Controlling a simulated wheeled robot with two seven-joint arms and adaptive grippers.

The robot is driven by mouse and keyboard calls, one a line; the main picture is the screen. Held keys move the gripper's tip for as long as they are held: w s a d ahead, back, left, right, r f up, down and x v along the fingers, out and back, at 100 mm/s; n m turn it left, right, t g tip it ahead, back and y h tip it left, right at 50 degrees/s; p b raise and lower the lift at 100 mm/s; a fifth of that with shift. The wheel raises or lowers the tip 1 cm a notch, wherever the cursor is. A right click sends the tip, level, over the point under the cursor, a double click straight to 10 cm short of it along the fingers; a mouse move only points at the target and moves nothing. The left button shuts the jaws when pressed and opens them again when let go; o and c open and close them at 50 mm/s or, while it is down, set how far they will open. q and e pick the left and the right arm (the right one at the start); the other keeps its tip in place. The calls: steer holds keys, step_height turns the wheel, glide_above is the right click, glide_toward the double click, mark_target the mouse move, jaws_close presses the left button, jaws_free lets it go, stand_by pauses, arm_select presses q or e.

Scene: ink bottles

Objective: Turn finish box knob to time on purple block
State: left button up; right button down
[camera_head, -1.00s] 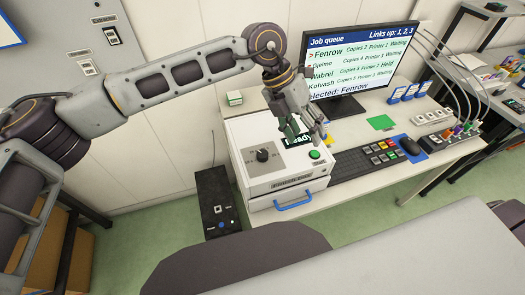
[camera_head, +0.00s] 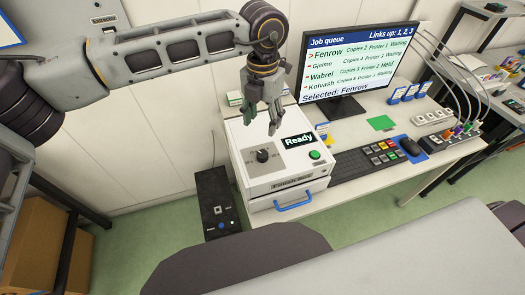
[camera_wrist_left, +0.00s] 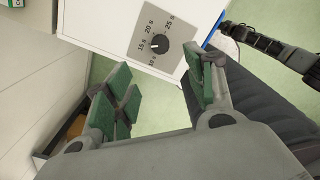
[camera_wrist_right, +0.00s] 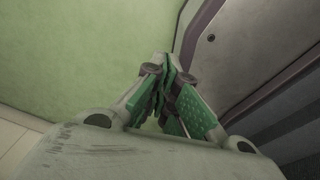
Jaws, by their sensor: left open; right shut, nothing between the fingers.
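The finish box (camera_head: 285,183) is a white box on the desk with a "Ready" screen (camera_head: 299,140) and a green button (camera_head: 315,154). Its black knob (camera_head: 262,156) sits on a grey dial panel, which the left wrist view shows with marks from 10 s to 25 s around the knob (camera_wrist_left: 160,46). The pointer's exact mark is too small to tell. My left gripper (camera_head: 262,116) is open and empty, above and behind the knob, apart from it. My right gripper (camera_wrist_right: 168,72) is shut and empty, outside the head view. I cannot make out a purple block.
A monitor (camera_head: 357,62) with a job queue stands behind. A keypad (camera_head: 382,152), mouse (camera_head: 409,146), green card (camera_head: 381,122) and plug strip (camera_head: 455,135) lie to the right. A black box (camera_head: 216,203) stands left of the finish box. A blue handle (camera_head: 294,201) juts from its front.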

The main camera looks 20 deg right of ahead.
mark_target(262, 154)
arm_select(q)
step_height(262, 154, down, 12)
steer(key=shift+f+p, duration=0.1)
steer(key=shift+p, duration=0.7)
steer(key=shift+f, duration=0.8)
arm_select(e)
steer(key=shift+s+a+r, duration=0.85)
steer(key=shift+a, duration=0.1)
arm_select(q)
steer(key=shift+c, duration=0.4)
arm_select(e)
steer(key=shift+s, duration=0.2)
arm_select(q)
steer(key=c, duration=1)
